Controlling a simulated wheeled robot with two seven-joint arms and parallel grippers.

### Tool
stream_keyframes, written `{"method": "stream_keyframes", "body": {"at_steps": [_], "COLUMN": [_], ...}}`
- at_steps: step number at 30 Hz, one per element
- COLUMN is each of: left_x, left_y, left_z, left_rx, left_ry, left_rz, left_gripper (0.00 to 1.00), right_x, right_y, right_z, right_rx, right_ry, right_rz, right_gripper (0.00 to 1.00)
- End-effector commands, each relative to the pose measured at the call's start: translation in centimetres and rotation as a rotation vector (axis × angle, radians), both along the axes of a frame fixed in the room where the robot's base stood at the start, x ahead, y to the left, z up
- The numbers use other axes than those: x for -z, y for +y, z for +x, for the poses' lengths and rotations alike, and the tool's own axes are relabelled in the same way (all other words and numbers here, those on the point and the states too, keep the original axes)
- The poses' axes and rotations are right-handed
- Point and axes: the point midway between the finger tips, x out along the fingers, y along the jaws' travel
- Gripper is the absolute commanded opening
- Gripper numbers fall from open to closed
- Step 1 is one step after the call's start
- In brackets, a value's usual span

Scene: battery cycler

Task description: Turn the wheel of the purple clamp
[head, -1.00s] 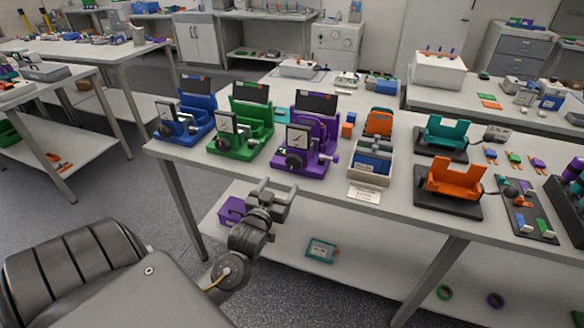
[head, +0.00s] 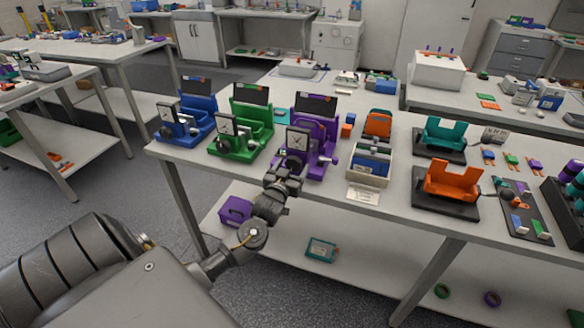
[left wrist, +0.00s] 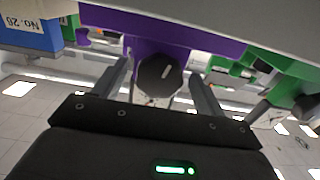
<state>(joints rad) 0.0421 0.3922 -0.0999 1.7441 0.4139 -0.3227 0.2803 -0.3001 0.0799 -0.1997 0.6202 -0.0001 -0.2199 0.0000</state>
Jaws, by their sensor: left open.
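The purple clamp (head: 318,145) stands on the table between the green clamp and a box of blue parts. A square dial (head: 297,140) is on its front left. My left gripper (head: 283,170) is at the table's front edge, in front of the clamp. In the left wrist view its open fingers (left wrist: 158,88) stand on either side of the wheel, with gaps visible. My right gripper is not in view.
The green clamp (head: 240,138) and blue clamp (head: 188,120) stand to the left. A box with blue parts (head: 368,165) and a label card (head: 364,194) are close on the right. A purple bin (head: 235,210) sits on the shelf below.

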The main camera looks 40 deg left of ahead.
Motion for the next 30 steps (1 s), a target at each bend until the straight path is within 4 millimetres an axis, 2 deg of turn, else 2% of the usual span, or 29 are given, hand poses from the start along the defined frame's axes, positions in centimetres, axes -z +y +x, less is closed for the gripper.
{"method": "stream_keyframes", "body": {"at_steps": [4, 14, 17, 24, 30], "left_x": [0.0, 0.0, -0.1, -0.4, -0.1], "left_y": [0.0, 0.0, 0.0, 0.1, 0.1], "left_z": [0.0, 0.0, 0.0, 0.0, 0.0], "left_rx": [0.0, 0.0, 0.0, 0.0, -0.001], "left_ry": [0.0, 0.0, 0.007, 0.088, 0.119], "left_rz": [0.0, 0.0, 0.018, 0.251, 0.343], "left_gripper": [0.69, 0.27, 0.27, 0.27, 0.27], "right_x": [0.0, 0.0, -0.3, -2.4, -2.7], "right_y": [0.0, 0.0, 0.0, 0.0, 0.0], "right_z": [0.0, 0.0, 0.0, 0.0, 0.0], "right_rx": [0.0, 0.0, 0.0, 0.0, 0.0], "right_ry": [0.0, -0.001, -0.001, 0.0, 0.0], "right_rz": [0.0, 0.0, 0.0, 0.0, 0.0], "right_gripper": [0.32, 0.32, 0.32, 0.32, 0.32]}}
